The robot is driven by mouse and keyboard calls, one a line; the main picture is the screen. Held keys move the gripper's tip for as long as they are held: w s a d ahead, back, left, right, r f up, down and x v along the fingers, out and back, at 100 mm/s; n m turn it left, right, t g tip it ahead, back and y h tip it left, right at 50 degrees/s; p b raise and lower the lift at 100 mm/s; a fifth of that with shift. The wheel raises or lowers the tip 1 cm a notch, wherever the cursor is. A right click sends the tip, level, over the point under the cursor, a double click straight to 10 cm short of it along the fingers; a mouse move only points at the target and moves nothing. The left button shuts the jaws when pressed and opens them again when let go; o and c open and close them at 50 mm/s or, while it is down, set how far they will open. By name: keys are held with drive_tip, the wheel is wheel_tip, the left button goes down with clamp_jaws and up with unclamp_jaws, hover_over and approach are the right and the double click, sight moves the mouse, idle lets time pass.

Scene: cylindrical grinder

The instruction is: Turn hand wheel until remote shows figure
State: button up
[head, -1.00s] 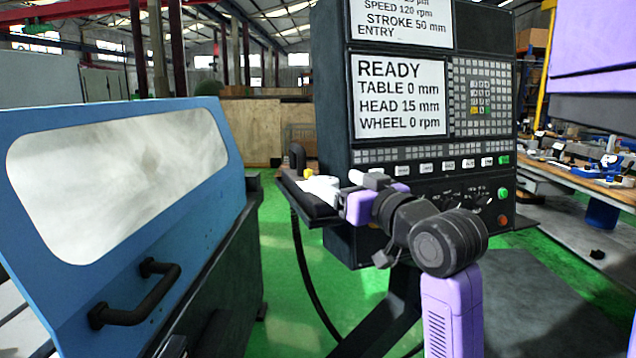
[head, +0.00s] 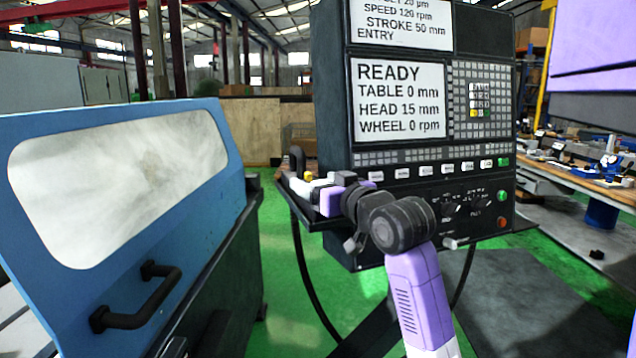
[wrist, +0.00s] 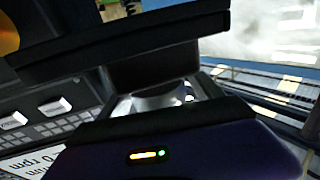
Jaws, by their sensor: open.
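My gripper (head: 308,186) is over the dark side shelf (head: 326,222) at the left of the control console in the head view, with its jaws open. In the wrist view, dark parts of my gripper fill much of the picture, and a pale, shiny rounded part (wrist: 165,97) shows in the gap between them. I cannot tell whether that part is the hand wheel. A small yellow piece (head: 308,175) sits by my gripper on the shelf. The remote and hand wheel are not clearly seen. The console screen (head: 398,98) reads READY, TABLE 0 mm, HEAD 15 mm, WHEEL 0 rpm.
The console (head: 335,120) has keys, knobs and green and red buttons. A dark upright handle (head: 296,158) stands by the shelf. The blue grinder door (head: 225,150) with its black handle (head: 140,300) is at left. A workbench (head: 590,180) is at right. Green floor lies between.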

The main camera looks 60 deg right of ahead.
drive_tip(key=shift+c, duration=0.2)
drive_tip(key=c, duration=1.3)
drive_tip(key=shift+r+m+g+h+p, duration=0.1)
drive_tip(key=shift+m+g+h+p, duration=0.2)
drive_tip(key=shift+p, duration=0.05)
